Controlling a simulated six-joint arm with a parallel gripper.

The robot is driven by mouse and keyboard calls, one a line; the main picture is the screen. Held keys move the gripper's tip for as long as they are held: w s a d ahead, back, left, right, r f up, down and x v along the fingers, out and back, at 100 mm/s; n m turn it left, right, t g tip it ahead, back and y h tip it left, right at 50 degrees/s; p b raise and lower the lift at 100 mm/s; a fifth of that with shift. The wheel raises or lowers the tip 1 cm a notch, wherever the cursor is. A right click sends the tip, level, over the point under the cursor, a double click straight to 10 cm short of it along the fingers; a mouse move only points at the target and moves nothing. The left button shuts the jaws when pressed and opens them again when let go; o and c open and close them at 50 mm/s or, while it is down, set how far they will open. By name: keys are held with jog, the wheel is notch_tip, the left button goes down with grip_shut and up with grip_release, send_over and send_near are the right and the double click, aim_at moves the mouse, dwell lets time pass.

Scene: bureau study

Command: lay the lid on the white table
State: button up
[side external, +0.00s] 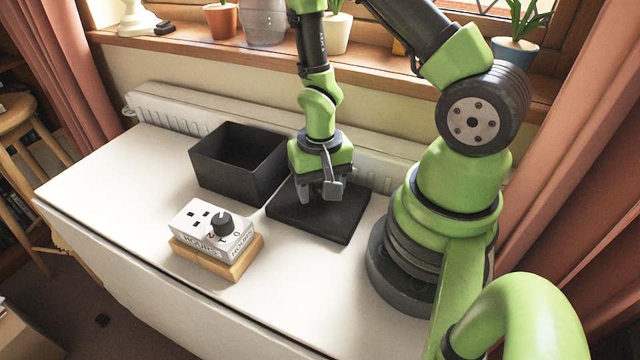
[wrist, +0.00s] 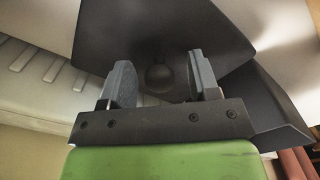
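The lid (side external: 338,222) is a flat dark square plate. It appears to lie flat on the white table (side external: 130,215), between the open black box (side external: 232,185) and my arm's base. In the wrist view the lid (wrist: 165,30) fills the upper middle, with a round dark knob (wrist: 158,77) on it. My gripper (side external: 322,193) points down over the lid. Its two fingers (wrist: 160,68) stand apart on either side of the knob, with a gap on each side. In the side view the fingers hide the knob.
A white socket timer (side external: 210,225) with a dark dial sits on a wooden block (side external: 238,266) near the table's front. A radiator (side external: 165,108) runs behind the table, below a sill with plant pots (side external: 221,20). The table's left and front right are clear.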

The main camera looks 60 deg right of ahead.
notch_tip(320, 180, up, 13)
notch_tip(320, 180, up, 9)
jog(key=n+t, duration=0.2)
jog(key=t, duration=0.2)
send_over(319, 184)
jog(key=a, duration=0.4)
jog(key=s+a+r+n+t+y, duration=0.2)
jog(key=s+a+r+n+t, duration=0.1)
jog(key=s+r, duration=0.2)
jog(key=shift+s+a+r, duration=0.3)
jog(key=shift+s+r, duration=0.1)
jog(key=shift+r, duration=0.4)
jog(key=shift+o, duration=0.2)
jog(key=shift+w, duration=0.1)
dwell(1.0)
